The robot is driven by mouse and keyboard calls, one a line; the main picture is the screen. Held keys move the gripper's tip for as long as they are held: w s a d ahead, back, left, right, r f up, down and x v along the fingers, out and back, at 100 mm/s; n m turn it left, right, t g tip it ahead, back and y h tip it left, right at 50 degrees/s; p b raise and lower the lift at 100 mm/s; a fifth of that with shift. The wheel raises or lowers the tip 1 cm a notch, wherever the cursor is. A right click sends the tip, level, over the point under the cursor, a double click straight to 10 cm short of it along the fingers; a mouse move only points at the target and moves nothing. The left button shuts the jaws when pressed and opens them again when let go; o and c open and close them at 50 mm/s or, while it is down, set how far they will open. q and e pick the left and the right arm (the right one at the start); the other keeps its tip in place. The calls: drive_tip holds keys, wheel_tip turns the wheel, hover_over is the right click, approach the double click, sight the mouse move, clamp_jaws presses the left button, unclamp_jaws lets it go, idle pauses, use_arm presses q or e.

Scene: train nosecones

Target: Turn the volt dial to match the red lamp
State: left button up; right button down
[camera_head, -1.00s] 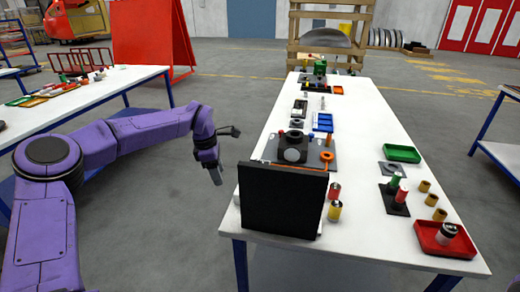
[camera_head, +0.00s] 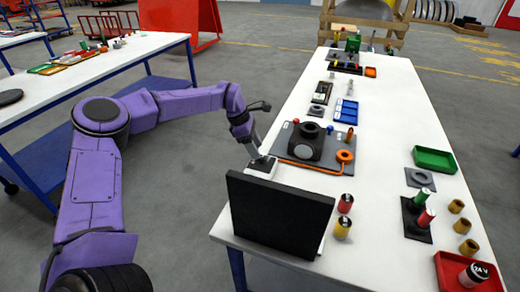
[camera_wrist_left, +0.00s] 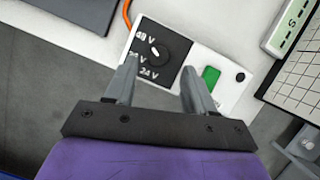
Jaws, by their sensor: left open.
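The volt dial (camera_wrist_left: 155,50) is a round black knob with a short white mark, on a black plate of a white box. The plate reads 48 V at the top and 24 V at the bottom; the middle label is partly hidden by a finger. In the head view the white box (camera_head: 262,167) stands behind a black panel. My left gripper (camera_wrist_left: 160,66) is open, its fingertips near the dial's lower side; contact cannot be told. It also shows above the box (camera_head: 256,150). A cylinder labelled 24 V (camera_head: 474,273) stands in a red tray (camera_head: 450,268). My right gripper is out of view.
A green rectangle (camera_wrist_left: 210,76) is beside the dial on the box. The black panel (camera_head: 278,214) stands at the table's near-left edge. A grey base with a black block (camera_head: 307,141) and orange tube lies behind the box.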

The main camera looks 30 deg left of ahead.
sight(262, 160)
use_arm(q)
drive_tip(key=x, duration=0.3)
drive_tip(key=shift+w+f, duration=0.25)
drive_tip(key=shift+w, duration=0.05)
drive_tip(key=shift+s+d, duration=0.1)
drive_tip(key=shift+s, duration=0.05)
drive_tip(key=shift+c, duration=0.3)
clamp_jaws()
